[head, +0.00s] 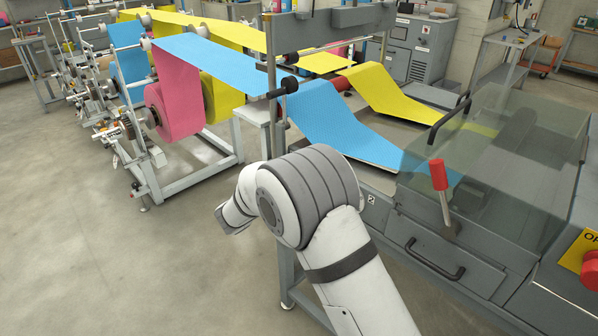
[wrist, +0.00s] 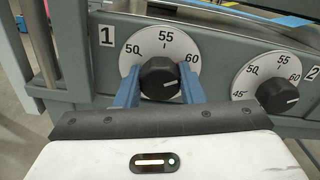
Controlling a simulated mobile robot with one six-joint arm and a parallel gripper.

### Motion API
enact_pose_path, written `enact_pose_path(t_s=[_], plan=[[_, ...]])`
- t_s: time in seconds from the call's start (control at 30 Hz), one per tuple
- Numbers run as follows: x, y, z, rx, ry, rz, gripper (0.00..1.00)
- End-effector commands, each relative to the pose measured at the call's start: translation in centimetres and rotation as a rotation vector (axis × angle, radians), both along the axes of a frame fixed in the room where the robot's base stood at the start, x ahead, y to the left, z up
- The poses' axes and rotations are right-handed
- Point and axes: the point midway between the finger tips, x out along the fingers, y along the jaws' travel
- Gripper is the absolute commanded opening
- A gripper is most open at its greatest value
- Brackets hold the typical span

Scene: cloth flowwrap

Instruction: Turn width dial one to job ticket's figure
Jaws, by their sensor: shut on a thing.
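Width dial one shows in the wrist view with a black knob (wrist: 158,75) on a round white scale (wrist: 140,35) marked 50, 55 and 60. A plate with the figure 1 (wrist: 106,37) is at its upper left. A pale mark on the knob points to the right, near or a little below the 60; the exact reading is unclear. My gripper (wrist: 160,82) has its two blue fingers on either side of the knob and is shut on it. In the head view my arm hides dial one and the fingers. I cannot make out a job ticket.
Dial two (wrist: 278,95), with plate 2 (wrist: 311,73), is just right of dial one. In the head view, a red-handled lever (head: 439,175) and a clear guard (head: 480,150) are to the right. Blue cloth (head: 335,125) runs over the machine; open floor lies left.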

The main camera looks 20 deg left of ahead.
Motion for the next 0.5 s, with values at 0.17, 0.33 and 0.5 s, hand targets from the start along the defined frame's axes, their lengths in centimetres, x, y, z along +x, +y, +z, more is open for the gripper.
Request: enact_pose_path(t_s=[0.17, 0.33, 0.5], plan=[[-0.07, -0.01, -0.21, -0.013, 0.009, 0.0, 0.12], [-0.09, 0.01, -0.25, -0.013, 0.01, 0.0, 0.12], [-0.09, 0.02, -0.25, -0.013, 0.01, 0.0, 0.38]])
